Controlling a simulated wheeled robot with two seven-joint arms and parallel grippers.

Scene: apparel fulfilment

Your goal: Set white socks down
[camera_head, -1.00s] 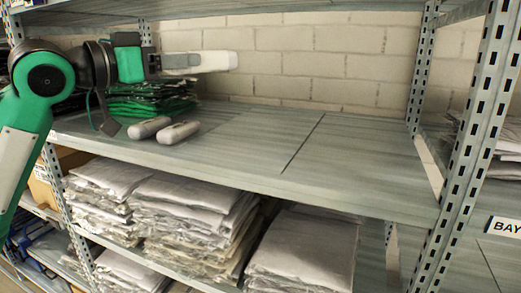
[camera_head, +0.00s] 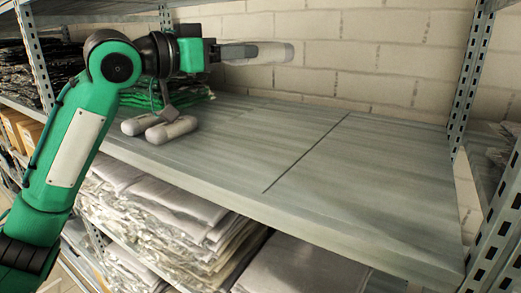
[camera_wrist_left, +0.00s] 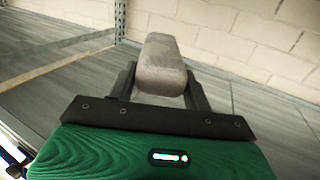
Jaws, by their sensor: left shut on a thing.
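My left gripper (camera_head: 232,52) is shut on a pair of white socks (camera_head: 262,53), a pale rounded roll held level above the metal shelf (camera_head: 300,150). In the left wrist view the white socks (camera_wrist_left: 161,66) sit between the two dark fingers of the left gripper (camera_wrist_left: 162,90). They are clear of the shelf surface in the head view. Two more pale sock rolls, one nearer (camera_head: 171,129) and one behind it (camera_head: 139,124), lie side by side on the shelf, below and left of the held pair. My right gripper is in neither view.
Folded green garments (camera_head: 150,95) are stacked at the left of the shelf, below my left arm. The middle and right of the shelf are bare. A perforated metal upright (camera_head: 470,80) bounds the right side, and a brick wall (camera_head: 370,60) stands behind. Bagged garments (camera_head: 170,220) fill the shelf below.

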